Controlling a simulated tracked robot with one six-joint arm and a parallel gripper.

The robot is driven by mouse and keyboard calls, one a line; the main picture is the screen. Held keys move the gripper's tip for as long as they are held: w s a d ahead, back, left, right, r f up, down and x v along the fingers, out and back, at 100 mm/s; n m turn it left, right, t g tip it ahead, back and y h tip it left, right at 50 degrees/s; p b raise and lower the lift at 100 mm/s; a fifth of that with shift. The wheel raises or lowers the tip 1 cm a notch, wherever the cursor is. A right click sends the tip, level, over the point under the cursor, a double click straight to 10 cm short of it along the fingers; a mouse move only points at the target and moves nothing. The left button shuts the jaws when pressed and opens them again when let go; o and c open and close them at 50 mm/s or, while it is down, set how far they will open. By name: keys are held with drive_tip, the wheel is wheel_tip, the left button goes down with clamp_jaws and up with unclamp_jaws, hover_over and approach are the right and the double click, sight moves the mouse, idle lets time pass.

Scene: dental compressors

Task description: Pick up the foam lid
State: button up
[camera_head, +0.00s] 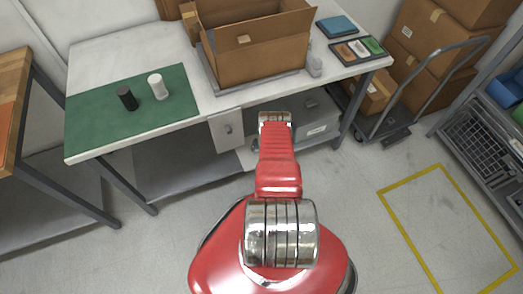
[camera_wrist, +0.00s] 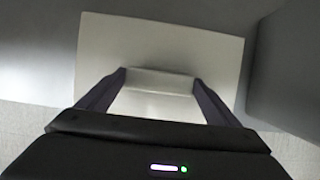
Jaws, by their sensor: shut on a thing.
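In the wrist view, a pale, flat slab that looks like the foam lid (camera_wrist: 205,45) lies beyond my fingers, with a raised white bar on its face. My gripper (camera_wrist: 161,78) is shut on this bar, one finger at each end. I cannot tell whether the slab is resting or lifted. In the head view my red arm reaches to below the workbench's front edge; it hides the fingers and most or all of the lid.
A dark grey box (camera_head: 318,106) sits under the workbench (camera_head: 90,55), right of my arm. On top are an open cardboard box (camera_head: 262,62), a green mat (camera_head: 85,121), a black cylinder (camera_head: 127,97) and a white cylinder (camera_head: 157,86). A loaded cart (camera_head: 440,68) stands right.

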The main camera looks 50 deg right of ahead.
drive_tip(key=c, duration=0.4)
drive_tip(key=shift+o, duration=0.2)
drive_tip(key=shift+r, duration=0.2)
